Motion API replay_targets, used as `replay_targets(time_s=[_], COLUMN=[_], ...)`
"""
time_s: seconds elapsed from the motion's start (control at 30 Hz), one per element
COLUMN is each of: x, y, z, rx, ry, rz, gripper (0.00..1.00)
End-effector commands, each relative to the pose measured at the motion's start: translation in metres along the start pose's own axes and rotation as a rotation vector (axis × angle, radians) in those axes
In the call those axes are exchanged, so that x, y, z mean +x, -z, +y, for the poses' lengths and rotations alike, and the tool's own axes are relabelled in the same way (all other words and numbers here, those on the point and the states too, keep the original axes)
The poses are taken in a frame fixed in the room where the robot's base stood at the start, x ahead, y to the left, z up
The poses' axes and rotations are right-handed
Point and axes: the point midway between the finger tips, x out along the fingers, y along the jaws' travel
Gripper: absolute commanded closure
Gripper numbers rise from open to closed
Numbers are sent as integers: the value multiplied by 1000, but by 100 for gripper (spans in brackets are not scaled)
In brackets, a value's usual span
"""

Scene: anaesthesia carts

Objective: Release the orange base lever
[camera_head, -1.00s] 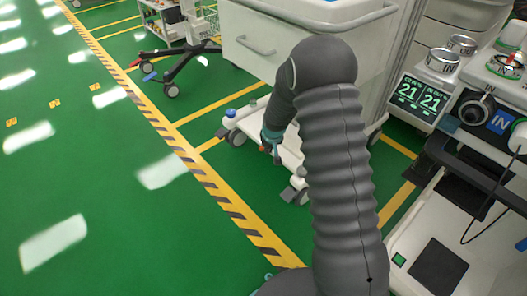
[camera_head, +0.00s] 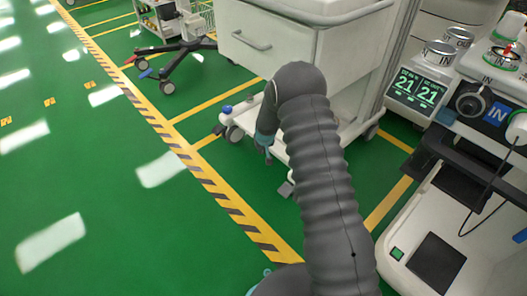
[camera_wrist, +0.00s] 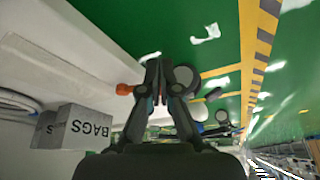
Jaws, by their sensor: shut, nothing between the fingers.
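The orange lever (camera_wrist: 125,89) shows in the wrist view as a small orange knob just left of my gripper's fingers, beside the white cart's base. My gripper (camera_wrist: 161,62) has its fingertips together, with nothing held. I cannot tell whether a finger touches the lever. A dark round caster wheel (camera_wrist: 184,75) is just right of the fingertips. In the head view my gripper (camera_head: 264,151) hangs low at the front of the white cart (camera_head: 262,42), near its base; the lever is not clearly visible there.
Grey boxes marked BAGS (camera_wrist: 85,127) lie at the left in the wrist view. A cart with a screen (camera_head: 416,90) stands at the right. Another cart's black wheeled base (camera_head: 175,58) is farther back. Green floor left of the striped line (camera_head: 200,172) is clear.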

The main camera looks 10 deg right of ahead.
Motion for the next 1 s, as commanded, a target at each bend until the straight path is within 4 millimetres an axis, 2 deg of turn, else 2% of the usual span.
replay_targets(time_s=[0.23,1.0], x=[7,9], y=[14,19], z=[0,-4], rx=[-2,0], ry=[0,0], rz=[-2,-3], gripper=[100,100])
